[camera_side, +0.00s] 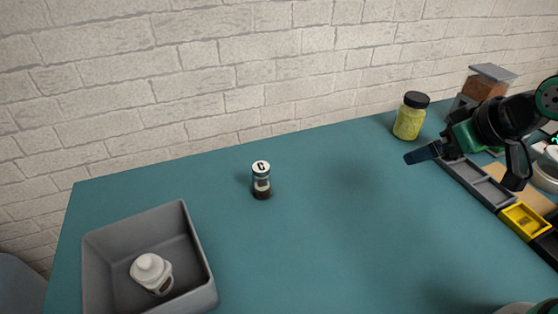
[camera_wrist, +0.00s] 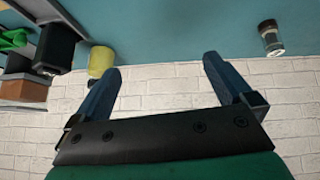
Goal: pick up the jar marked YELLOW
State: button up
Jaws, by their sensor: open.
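A jar with yellow contents and a black lid (camera_side: 410,120) stands upright near the wall, at the back right of the table in the side view. I cannot read any marking on it. My gripper (camera_side: 422,154) is in front of it and to its right, apart from it, with a blue finger showing. In the wrist view, my gripper (camera_wrist: 162,63) is open and empty between its two blue fingers. A yellow shape, likely this jar (camera_wrist: 101,60), shows beside the left finger, which partly hides it.
A small dark jar with a C on its lid (camera_side: 262,180) stands mid-table. A grey bin (camera_side: 205,270) holding a white bottle (camera_side: 152,272) is at front left. A clear container with brown contents (camera_side: 485,87) and an organiser with a yellow compartment (camera_side: 524,219) are at right. Mid-table is mostly clear.

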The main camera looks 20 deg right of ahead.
jog(key=w+d+n+h, duration=0.3)
jog(key=w+d+n, duration=0.1)
jog(key=w+n, duration=0.25)
jog(key=n+t+h, duration=0.2)
jog(key=n+h, duration=0.2)
jog(key=n, duration=1)
send_near(414, 114)
jog(key=w+d, duration=0.2)
jog(key=w, duration=0.2)
jog(key=f+n, duration=0.1)
jog(key=n, duration=0.1)
jog(key=d+f+n+h, duration=0.1)
jog(key=f, duration=0.1)
jog(key=w+d+f+n, duration=0.1)
jog(key=n, duration=0.1)
jog(key=shift+w+f+n+t+h, duration=0.1)
jog(key=shift+f+n+t+h, duration=0.05)
jog(key=shift+n+t+h, duration=0.2)
jog(key=shift+x, duration=2.8)
jog(key=c, duration=1.4)
